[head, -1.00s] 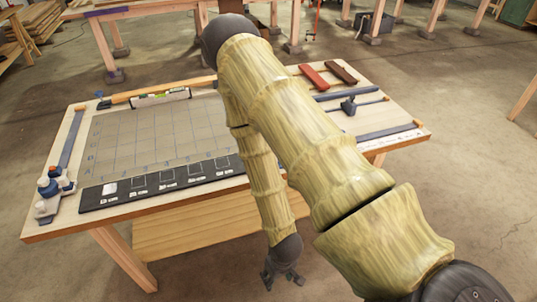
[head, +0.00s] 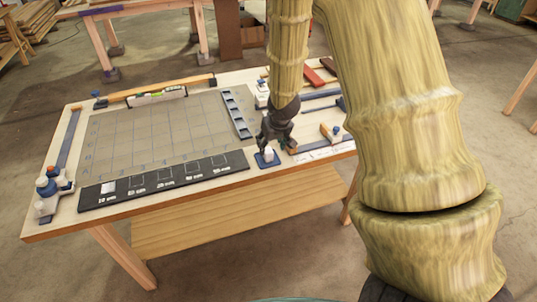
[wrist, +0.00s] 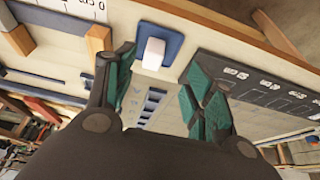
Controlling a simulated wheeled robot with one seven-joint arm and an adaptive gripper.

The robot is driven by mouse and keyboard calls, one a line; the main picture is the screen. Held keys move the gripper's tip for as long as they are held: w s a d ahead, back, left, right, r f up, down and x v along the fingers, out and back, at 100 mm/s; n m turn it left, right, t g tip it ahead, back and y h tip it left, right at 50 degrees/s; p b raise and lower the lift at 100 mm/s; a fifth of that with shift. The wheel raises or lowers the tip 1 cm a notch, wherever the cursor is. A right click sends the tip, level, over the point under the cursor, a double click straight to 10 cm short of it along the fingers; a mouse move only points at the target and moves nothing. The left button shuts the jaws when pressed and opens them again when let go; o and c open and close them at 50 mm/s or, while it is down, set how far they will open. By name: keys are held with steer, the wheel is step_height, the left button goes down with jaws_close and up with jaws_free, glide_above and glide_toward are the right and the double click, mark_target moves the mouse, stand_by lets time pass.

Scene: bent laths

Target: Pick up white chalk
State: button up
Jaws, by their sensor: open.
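The white chalk (head: 268,151) is a short pale block on a small blue pad (head: 262,164) near the table's front edge, right of the black strip. The wrist view shows the chalk (wrist: 153,54) on its blue pad (wrist: 172,42), ahead of my fingertips. My gripper (head: 274,146) points down just above and beside the chalk in the head view. In the wrist view my gripper (wrist: 160,80) has its two green-padded fingers spread wide, with nothing between them. I cannot tell the exact height of the fingertips over the pad.
A black strip (head: 165,183) with labelled squares lies along the front edge. A grey gridded mat (head: 150,135) covers the table's middle. A compartment tray (head: 236,115) stands behind my gripper. A wooden block tool (head: 330,133) is to the right. White bottles (head: 47,195) stand at the left corner.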

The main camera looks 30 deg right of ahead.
mark_target(268, 150)
steer(key=shift+w+d+p+x, duration=0.15)
steer(key=shift+p+x, duration=0.1)
steer(key=shift+x, duration=1.05)
steer(key=shift+w+d+p+x, duration=0.2)
steer(key=shift+x, duration=1.05)
steer(key=shift+w+d+f+p, duration=0.2)
steer(key=shift+w+f+p, duration=0.2)
steer(key=shift+f+p, duration=0.1)
steer(key=shift+w+d+f+p, duration=0.2)
steer(key=shift+w+f+p, duration=0.15)
steer(key=shift+w+f, duration=0.15)
steer(key=shift+p+x, duration=0.3)
steer(key=shift+x, duration=0.85)
steer(key=shift+s, duration=0.1)
steer(key=shift+c, duration=0.4)
jaws_close()
steer(key=shift+r, duration=0.1)
